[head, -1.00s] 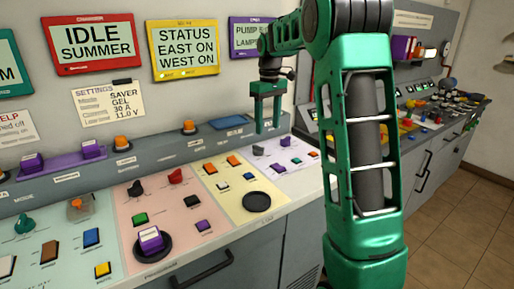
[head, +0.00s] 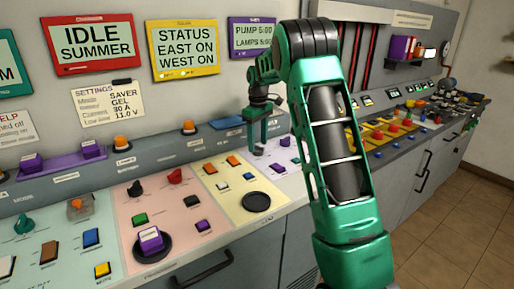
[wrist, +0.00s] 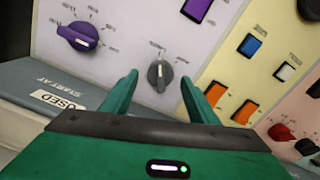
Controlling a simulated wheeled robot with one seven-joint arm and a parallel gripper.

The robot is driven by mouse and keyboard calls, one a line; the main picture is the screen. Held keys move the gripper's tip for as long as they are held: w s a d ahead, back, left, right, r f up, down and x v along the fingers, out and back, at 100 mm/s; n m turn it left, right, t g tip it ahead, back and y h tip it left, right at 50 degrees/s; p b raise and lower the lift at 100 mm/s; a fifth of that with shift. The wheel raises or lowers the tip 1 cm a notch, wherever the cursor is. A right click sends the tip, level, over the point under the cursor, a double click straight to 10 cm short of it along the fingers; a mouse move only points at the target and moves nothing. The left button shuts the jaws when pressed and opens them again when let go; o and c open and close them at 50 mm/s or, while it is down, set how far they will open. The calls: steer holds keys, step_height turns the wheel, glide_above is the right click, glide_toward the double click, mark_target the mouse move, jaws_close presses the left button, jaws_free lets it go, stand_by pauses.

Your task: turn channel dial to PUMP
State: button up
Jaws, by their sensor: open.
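A small grey dial (wrist: 160,74) stands on the pale lilac panel (head: 281,178), with tiny labels around it that I cannot read. A larger purple dial (wrist: 77,36) with a white mark is on the same panel, to its left in the wrist view. I cannot read which of them is marked as the channel dial. My gripper (head: 259,150) is open and low over the lilac panel. In the wrist view its fingers (wrist: 158,92) are on either side of the grey dial; contact cannot be told.
A purple-framed display (head: 254,37) reads PUMP 5:00 and LAMPS 5:00. The yellow panel (head: 234,208) with orange, blue and white buttons adjoins the lilac one. A raised grey ledge (head: 150,160) runs behind the panels. A purple button (wrist: 197,9) is near the dials.

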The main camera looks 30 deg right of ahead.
steer(key=shift+f, duration=1.1)
steer(key=c, duration=1)
steer(key=shift+d, duration=0.15)
steer(key=shift+c, duration=0.2)
steer(key=shift+m, duration=0.3)
steer(key=m, duration=0.5)
steer(key=shift+r, duration=0.1)
steer(key=m, duration=0.6)
steer(key=shift+m, duration=0.3)
